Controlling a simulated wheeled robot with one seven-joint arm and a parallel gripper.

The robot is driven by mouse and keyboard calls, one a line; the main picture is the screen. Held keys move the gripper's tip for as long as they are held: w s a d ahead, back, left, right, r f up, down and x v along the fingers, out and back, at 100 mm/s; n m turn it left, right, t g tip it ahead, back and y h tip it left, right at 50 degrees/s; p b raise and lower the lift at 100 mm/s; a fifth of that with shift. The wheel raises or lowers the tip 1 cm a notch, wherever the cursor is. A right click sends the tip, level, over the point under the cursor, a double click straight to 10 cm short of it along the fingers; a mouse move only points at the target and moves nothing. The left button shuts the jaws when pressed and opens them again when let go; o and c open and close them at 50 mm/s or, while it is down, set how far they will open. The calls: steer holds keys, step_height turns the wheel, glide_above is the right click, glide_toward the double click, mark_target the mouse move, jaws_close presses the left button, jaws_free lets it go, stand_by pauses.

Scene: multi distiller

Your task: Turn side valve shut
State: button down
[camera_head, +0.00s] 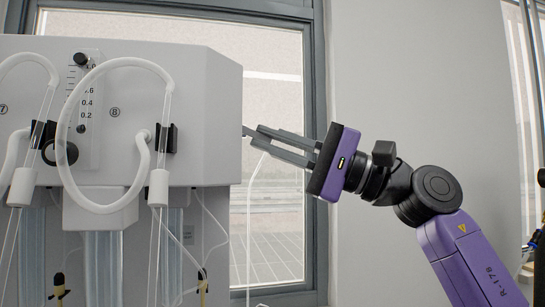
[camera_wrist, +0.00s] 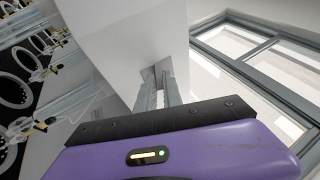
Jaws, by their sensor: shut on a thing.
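The distiller (camera_head: 215,90) is a large white unit on the left in the head view. Its right side wall carries the side valve (camera_head: 247,131), a small grey piece that is mostly hidden by my fingers. My gripper (camera_head: 258,137) reaches in from the right, with its two grey fingers pointing left at this wall. The fingers are shut on the side valve. In the wrist view my gripper (camera_wrist: 159,80) meets the white side wall (camera_wrist: 130,45), and the valve shows only as a small grey part between the fingertips. I cannot tell the valve's turn angle.
White looped hoses (camera_head: 110,62), glass tubes and a scale (camera_head: 87,100) are on the distiller's front. A thin white tube (camera_head: 248,200) hangs just below my fingers. A grey-framed window (camera_head: 275,70) is behind. Open space lies around my wrist.

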steer(key=m+t+y+b, duration=0.1)
steer(key=b, duration=0.1)
steer(key=a+f+m+t+y+b, duration=0.1)
steer(key=m+t+b, duration=0.1)
steer(key=b, duration=0.1)
steer(key=f+m+t+y+b, duration=0.1)
steer(key=m+t+b, duration=0.1)
steer(key=shift+s+a+f+y+b, duration=0.15)
steer(key=shift+a+y+b, duration=0.15)
steer(key=shift+y, duration=0.1)
steer(key=shift+m+t, duration=0.3)
steer(key=shift+t, duration=0.1)
steer(key=c, duration=1.5)
jaws_free()
